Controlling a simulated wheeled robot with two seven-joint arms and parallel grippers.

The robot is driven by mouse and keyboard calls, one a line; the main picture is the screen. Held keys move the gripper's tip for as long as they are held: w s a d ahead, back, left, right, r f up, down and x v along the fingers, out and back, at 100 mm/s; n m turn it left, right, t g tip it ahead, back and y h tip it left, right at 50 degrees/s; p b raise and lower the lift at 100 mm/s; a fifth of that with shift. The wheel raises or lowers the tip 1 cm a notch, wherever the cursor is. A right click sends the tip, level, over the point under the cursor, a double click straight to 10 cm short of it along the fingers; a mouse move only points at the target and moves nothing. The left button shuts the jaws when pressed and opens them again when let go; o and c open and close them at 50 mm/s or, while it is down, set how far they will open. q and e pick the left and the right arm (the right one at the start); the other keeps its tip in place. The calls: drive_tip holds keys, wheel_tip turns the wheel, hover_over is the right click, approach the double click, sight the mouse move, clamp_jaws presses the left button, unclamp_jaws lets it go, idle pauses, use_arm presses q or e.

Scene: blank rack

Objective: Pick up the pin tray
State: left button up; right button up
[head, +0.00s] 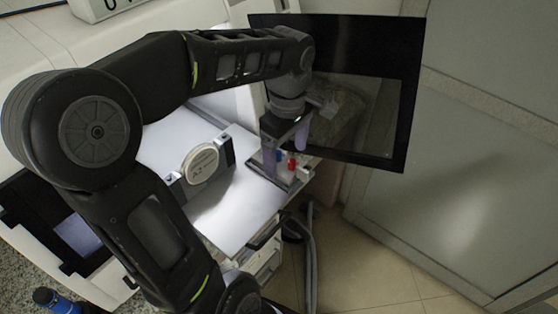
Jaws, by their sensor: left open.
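The pin tray (284,182) appears as a small grey tray at the right end of the white work surface, with a red piece and a blue piece showing on it. My left gripper (286,152) points down over the tray with its two pale purple fingers apart. One finger is at the tray's left side and the other is higher on its right. The gripper hides part of the tray, and I cannot tell whether the fingers touch it. My right gripper is out of view.
A round, pale labelled blank (200,163) stands in a dark holder on the white work surface (232,205), left of the tray. A dark glass panel (375,100) stands open behind the gripper. Grey hoses (309,250) hang below the surface's right edge, above the tiled floor.

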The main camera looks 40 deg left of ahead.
sight(283, 164)
use_arm(q)
drive_tip(key=shift+f, duration=1.3)
drive_tip(key=shift+c, duration=0.2)
drive_tip(key=c, duration=1.5)
